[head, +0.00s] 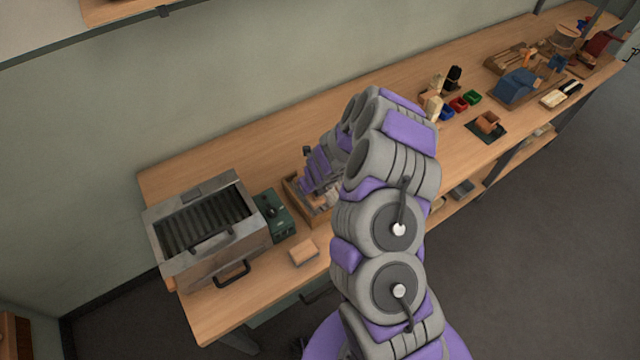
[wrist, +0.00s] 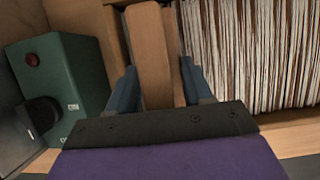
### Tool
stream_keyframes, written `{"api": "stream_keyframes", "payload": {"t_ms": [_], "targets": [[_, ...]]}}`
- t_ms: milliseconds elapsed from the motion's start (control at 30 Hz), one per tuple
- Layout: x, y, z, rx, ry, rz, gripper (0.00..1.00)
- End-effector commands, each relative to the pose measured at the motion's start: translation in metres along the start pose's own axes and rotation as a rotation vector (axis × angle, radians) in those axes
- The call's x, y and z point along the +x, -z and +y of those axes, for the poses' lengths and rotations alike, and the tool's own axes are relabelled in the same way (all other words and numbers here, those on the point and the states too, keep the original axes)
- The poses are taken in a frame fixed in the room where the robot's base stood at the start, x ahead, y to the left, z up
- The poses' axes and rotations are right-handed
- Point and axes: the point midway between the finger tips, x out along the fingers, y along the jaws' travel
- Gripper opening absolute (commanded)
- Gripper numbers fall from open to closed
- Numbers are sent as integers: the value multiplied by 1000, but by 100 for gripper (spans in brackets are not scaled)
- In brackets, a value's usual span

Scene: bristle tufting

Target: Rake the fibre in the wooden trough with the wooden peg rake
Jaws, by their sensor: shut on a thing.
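The wooden trough (head: 292,192) stands on the bench, mostly hidden behind my arm in the head view. In the wrist view a dense bed of pale and brown fibre (wrist: 250,55) fills the right side, with strands running up the picture. My gripper (wrist: 158,72) is shut on a plain wooden bar, which I take as the wooden peg rake (wrist: 150,45). The bar lies between the two dark blue fingers, just left of the fibre. Its pegs are not visible, and I cannot tell whether they touch the fibre.
A green box (head: 273,214) stands close left of the trough; it also shows in the wrist view (wrist: 62,75). Further left is a metal machine (head: 205,232) with dark slats. A small wooden block (head: 304,252) lies near the front edge. Several small bins and tools stand at right.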

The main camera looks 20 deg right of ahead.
Motion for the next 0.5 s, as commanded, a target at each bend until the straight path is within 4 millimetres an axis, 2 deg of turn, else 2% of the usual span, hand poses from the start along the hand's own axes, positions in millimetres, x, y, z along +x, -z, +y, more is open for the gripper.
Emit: {"api": "stream_keyframes", "payload": {"t_ms": [133,500], "targets": [[0,0,12,1,1,-2,15],[-1,0,14,-1,-1,1,15]]}}
